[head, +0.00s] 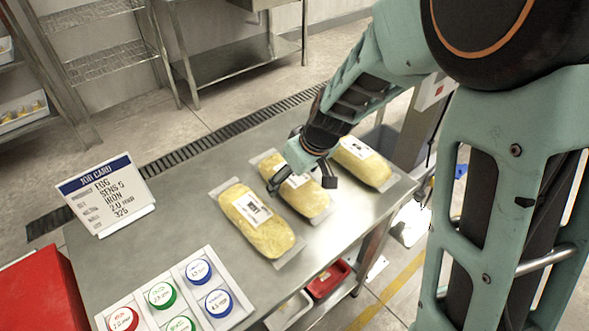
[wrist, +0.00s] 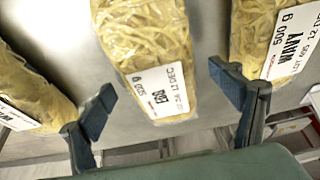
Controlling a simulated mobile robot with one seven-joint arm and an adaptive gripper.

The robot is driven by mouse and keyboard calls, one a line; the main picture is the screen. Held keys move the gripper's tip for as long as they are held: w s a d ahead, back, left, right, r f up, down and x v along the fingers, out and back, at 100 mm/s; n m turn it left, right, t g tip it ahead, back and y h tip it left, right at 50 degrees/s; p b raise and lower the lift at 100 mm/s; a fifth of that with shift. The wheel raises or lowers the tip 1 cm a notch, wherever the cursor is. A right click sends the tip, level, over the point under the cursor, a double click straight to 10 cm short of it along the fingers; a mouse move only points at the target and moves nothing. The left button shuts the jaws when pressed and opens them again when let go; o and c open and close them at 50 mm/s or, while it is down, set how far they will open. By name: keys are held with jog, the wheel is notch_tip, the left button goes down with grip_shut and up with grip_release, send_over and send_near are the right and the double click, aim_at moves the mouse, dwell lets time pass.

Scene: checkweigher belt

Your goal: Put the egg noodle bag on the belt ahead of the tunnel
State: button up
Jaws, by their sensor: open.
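The egg noodle bag (head: 307,201) is the middle of three clear bags of yellow noodles lying on a steel table (head: 185,190). Its label reads EGG 500 g in the wrist view (wrist: 150,45). My gripper (head: 301,179) is open over this bag, pointing down. In the wrist view the fingers (wrist: 168,105) are on either side of the bag, with space between each finger and it. I cannot tell how far above the table the fingertips are. The belt and the tunnel are not in view.
One noodle bag (head: 258,222) lies to the left and another (head: 363,164) to the right; in the wrist view the right-hand one (wrist: 265,35) reads WAVY, close to a finger. A job card (head: 107,193) stands at the table's left, behind a tray of coloured discs (head: 182,281).

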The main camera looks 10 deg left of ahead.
jog(key=shift+x, duration=0.8)
jog(key=shift+a+r, duration=0.1)
jog(key=shift+c, duration=0.3)
jog(key=c, duration=1.9)
jog(key=shift+r, duration=0.1)
